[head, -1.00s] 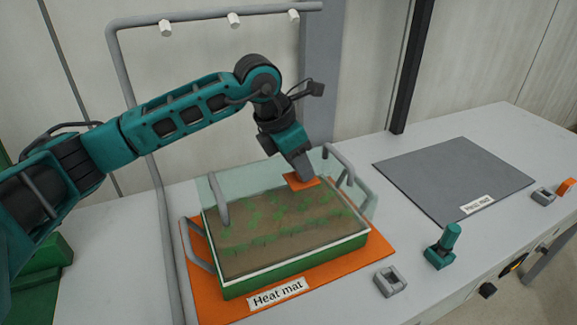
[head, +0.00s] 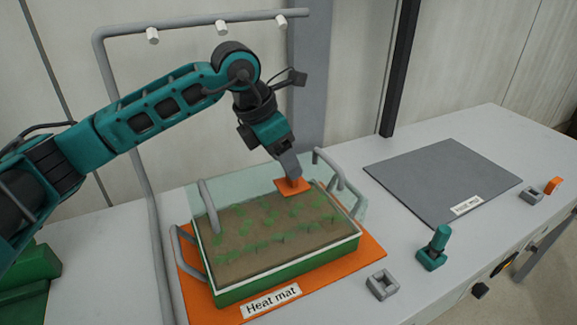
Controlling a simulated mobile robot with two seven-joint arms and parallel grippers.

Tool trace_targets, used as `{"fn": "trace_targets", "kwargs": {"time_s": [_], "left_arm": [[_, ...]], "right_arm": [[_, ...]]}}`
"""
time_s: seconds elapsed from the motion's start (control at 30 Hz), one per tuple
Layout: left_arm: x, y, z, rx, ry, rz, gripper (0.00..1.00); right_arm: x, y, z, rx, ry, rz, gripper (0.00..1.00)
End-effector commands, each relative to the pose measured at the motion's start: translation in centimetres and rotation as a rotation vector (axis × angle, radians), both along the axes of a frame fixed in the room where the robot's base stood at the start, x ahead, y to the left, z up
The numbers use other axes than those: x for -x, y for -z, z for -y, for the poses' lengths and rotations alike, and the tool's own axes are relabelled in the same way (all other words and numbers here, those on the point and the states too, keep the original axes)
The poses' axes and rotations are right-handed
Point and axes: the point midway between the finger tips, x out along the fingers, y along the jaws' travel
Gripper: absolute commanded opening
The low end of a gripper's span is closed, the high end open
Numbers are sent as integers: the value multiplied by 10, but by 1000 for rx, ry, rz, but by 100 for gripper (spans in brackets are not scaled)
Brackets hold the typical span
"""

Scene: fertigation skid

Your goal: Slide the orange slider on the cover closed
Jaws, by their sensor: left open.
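The orange slider (head: 293,188) is a small flat plate at the back of the clear cover (head: 238,196), over the far edge of the seedling tray. The cover has grey bar handles. The green tray (head: 290,272) holds brown soil and seedlings. My left gripper (head: 290,176) points down at the slider from behind and above, its fingertips at or just over the plate. It is open; I cannot tell whether the fingers touch the slider, and they partly hide it. My right gripper is not in view.
The tray stands on an orange heat mat (head: 352,262) with a grey pipe frame (head: 142,165) behind and left. A grey mat (head: 440,178) lies to the right. A teal-handled fitting (head: 434,248) and a grey block (head: 382,285) stand near the front edge.

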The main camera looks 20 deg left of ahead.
Motion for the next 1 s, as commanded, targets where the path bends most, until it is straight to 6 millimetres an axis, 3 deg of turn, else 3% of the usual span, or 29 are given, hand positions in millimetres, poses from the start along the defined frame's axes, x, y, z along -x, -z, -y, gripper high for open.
{"fn": "trace_targets", "kwargs": {"time_s": [0.2,0.4,0.6,1.0], "left_arm": [[14,-47,-13,0,0,5,60],[23,-78,-22,0,-2,2,60],[27,-89,-25,0,0,1,60],[28,-90,-25,0,0,0,60]], "right_arm": [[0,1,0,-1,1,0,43],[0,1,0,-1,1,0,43],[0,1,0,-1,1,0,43],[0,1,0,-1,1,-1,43]]}}
